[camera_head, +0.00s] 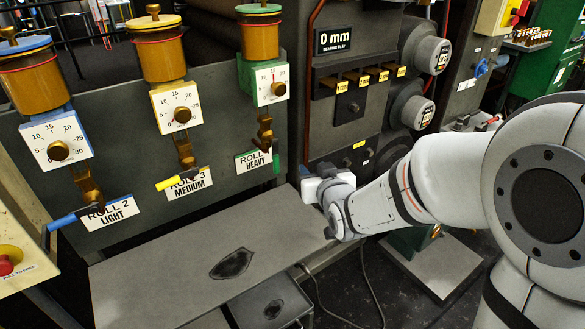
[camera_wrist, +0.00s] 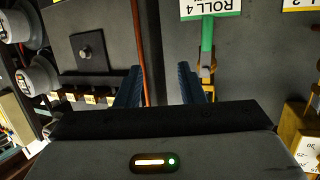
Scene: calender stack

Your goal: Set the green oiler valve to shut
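The green oiler (camera_head: 260,40) is an amber cup with a green lid, at the right end of the row in the head view. Its valve is a brass body (camera_head: 264,130) with a green handle (camera_head: 276,161) that hangs down beside the ROLL HEAVY label (camera_head: 253,160). In the upside-down wrist view the green handle (camera_wrist: 207,34) points to the upper edge, beside the ROLL 4 label (camera_wrist: 211,8). My gripper (camera_wrist: 160,78) is open and empty, its dark fingers apart, with the handle beyond and right of them. In the head view my gripper (camera_head: 308,178) is right of and below the handle.
The yellow handle (camera_head: 177,182) and blue handle (camera_head: 62,221) of the neighbouring oilers point left. A grey table (camera_head: 180,265) lies below the panel. A vertical brown pipe (camera_head: 308,90) and a machine with round dials stand right of the green oiler.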

